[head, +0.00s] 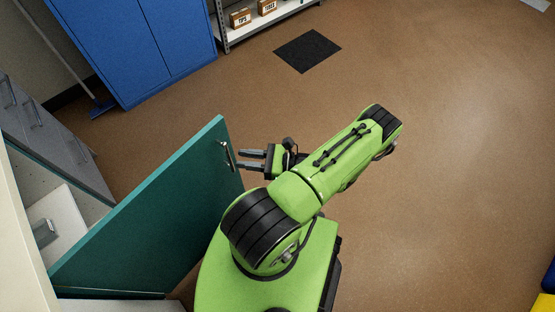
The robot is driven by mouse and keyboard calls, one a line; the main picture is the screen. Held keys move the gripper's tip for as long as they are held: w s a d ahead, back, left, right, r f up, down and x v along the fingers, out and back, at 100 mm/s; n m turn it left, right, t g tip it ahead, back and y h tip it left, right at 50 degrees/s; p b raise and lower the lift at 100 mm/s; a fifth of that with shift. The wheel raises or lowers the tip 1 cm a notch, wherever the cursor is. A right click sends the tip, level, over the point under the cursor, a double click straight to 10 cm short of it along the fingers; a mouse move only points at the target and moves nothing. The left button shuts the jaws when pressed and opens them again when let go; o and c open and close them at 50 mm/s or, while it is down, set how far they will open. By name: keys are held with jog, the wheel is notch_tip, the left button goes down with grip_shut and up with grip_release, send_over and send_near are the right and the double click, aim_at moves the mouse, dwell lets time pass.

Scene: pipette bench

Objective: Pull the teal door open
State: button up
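The teal door (150,215) stands swung well out from a pale cabinet (25,240) at the left of the head view. Its metal handle (227,156) sits near the door's far upper edge. My gripper (240,160) is beside the handle, with its two dark fingers apart and pointing left at it. I cannot tell whether the fingertips touch the handle. Nothing shows between the fingers. Behind the door, part of the cabinet's inside shows, with a white shelf (72,222) and a grey object (44,232) on it.
A blue cabinet (140,45) and a shelf unit (228,35) with small boxes stand at the back. Grey drawers (45,130) are at the left. A black mat (308,51) lies on the brown floor. The floor to the right is clear, except for blue and yellow items at the lower right corner.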

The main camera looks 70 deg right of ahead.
jog(key=v, duration=1)
jog(key=shift+s+b, duration=0.2)
jog(key=shift+b, duration=0.1)
